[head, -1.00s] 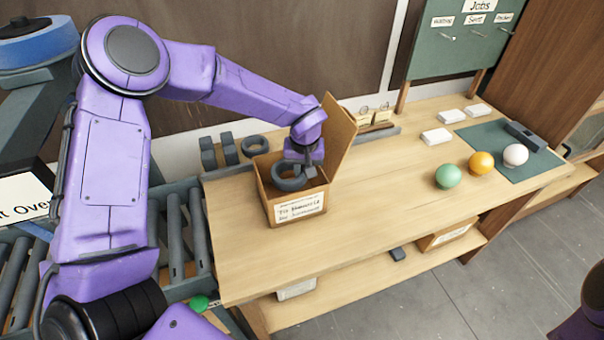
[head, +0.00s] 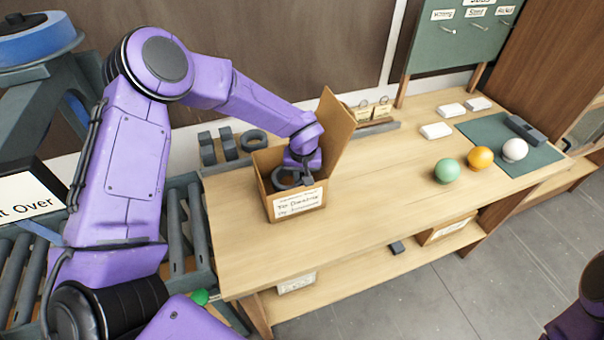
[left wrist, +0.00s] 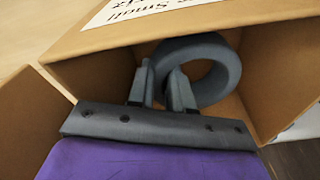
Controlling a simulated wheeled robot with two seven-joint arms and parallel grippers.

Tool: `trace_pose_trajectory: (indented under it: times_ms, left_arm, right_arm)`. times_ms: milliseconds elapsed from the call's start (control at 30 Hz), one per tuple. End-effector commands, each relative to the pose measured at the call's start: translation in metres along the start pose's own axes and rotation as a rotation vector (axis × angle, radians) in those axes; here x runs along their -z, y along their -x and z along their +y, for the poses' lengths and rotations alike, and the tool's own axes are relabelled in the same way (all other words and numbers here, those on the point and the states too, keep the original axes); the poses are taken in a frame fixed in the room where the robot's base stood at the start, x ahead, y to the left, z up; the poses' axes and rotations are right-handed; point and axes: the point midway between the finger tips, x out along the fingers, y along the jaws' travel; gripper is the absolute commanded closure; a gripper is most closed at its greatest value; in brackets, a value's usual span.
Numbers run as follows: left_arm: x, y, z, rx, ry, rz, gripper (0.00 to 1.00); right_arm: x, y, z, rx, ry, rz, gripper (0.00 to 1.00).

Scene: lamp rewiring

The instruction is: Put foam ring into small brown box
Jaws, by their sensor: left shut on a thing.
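The small brown box (head: 298,212) stands open on the left part of the workbench, its lid flap raised at the back right and a written label on its front. A dark grey foam ring (head: 283,178) is inside the box opening. My left gripper (head: 305,180) reaches down into the box and is shut on the ring's wall. In the left wrist view the fingers (left wrist: 163,92) pinch one side of the ring (left wrist: 215,72), with the cardboard walls around it. Whether the ring touches the box floor is hard to tell. My right gripper is not in view.
Another grey ring (head: 253,140) and upright grey pieces (head: 217,147) lie behind the box. Green (head: 447,171), orange (head: 479,158) and white (head: 515,150) balls sit at the right near a green mat (head: 490,130). The bench middle (head: 385,190) is clear.

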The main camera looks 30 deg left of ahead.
Motion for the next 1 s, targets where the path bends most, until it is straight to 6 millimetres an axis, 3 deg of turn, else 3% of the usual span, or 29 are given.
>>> trace_pose_trajectory:
  times_ms: [33,100,467,567,800,1000]
  left_arm:
    - [0.000,0.001,0.000,0.000,0.000,0.001,0.77]
    - [0.000,0.001,0.000,0.000,0.000,0.000,0.54]
    - [0.001,0.007,0.001,-0.001,-0.001,0.002,0.54]
    - [0.003,0.023,0.000,-0.003,0.002,0.002,0.54]
    - [0.003,0.088,0.001,-0.005,0.001,0.004,0.54]
    - [0.002,0.124,0.000,-0.002,0.000,0.001,0.54]
  right_arm:
    - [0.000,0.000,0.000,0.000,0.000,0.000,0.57]
    - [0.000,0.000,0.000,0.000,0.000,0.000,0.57]
    - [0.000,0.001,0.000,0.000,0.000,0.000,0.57]
    - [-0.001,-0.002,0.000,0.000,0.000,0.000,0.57]
    - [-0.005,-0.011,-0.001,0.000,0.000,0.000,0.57]
    - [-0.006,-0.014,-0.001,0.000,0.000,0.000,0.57]
